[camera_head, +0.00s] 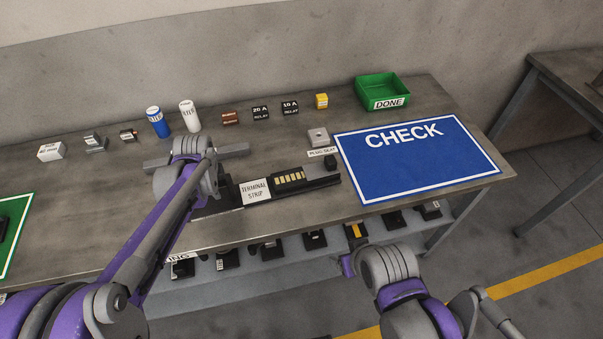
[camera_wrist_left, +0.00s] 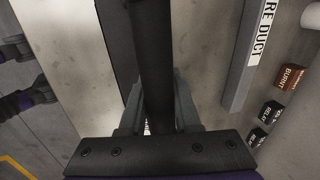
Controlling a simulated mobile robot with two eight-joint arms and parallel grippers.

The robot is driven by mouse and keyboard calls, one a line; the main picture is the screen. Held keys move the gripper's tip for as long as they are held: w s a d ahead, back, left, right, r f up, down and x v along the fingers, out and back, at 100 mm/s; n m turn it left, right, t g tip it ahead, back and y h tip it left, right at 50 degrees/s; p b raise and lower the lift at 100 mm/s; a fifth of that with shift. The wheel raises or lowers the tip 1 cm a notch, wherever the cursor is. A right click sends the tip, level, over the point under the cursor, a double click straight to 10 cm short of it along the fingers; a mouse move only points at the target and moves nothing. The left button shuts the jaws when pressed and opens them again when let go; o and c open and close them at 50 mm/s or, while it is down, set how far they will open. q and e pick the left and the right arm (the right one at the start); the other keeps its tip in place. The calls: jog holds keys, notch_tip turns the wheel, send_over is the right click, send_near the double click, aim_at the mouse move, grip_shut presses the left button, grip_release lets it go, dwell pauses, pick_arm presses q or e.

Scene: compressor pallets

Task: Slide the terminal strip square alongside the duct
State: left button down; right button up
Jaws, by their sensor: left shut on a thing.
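The terminal strip (camera_head: 290,177) is a long black bar with a row of yellow contacts and a white "TERMINAL STRIP" label beside it. It lies on the workbench at the front middle. The grey wire duct (camera_head: 236,151) lies behind it, partly hidden by my left wrist, and its lettered top also shows in the left wrist view (camera_wrist_left: 247,65). My left gripper (camera_wrist_left: 158,122) is shut on a black bar that appears to be the strip. A gap of bare bench separates bar and duct, and they look slightly out of parallel. My right arm shows at the lower right, but its fingertips do not.
The blue CHECK mat (camera_head: 415,160) lies to the right, with the green DONE bin (camera_head: 382,91) behind it.

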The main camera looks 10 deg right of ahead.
pick_arm(q)
jog(key=shift+a+f, duration=0.15)
jog(key=shift+a, duration=0.1)
jog(key=c, duration=1)
grip_release()
jog(key=o, duration=0.5)
jog(key=shift+w+a, duration=0.1)
jog(key=shift+c, duration=0.2)
pick_arm(e)
jog(key=shift+w+a, duration=0.1)
pick_arm(q)
jog(key=v, duration=1.2)
jog(key=s+a+f+n+t+p, duration=0.1)
jog(key=s+a+f+n, duration=0.1)
jog(key=s+n, duration=0.6)
jog(key=s+a+f+n+t+p, duration=0.1)
jog(key=s+a+n, duration=0.3)
jog(key=s+n, duration=0.5)
jog(key=s+f+p, duration=0.1)
jog(key=s, duration=0.6)
jog(key=shift+a+f, duration=0.2)
jog(key=shift+a, duration=0.15)
pick_arm(e)
jog(key=r, duration=0.2)
jog(key=w+r, duration=0.1)
jog(key=r, duration=0.1)
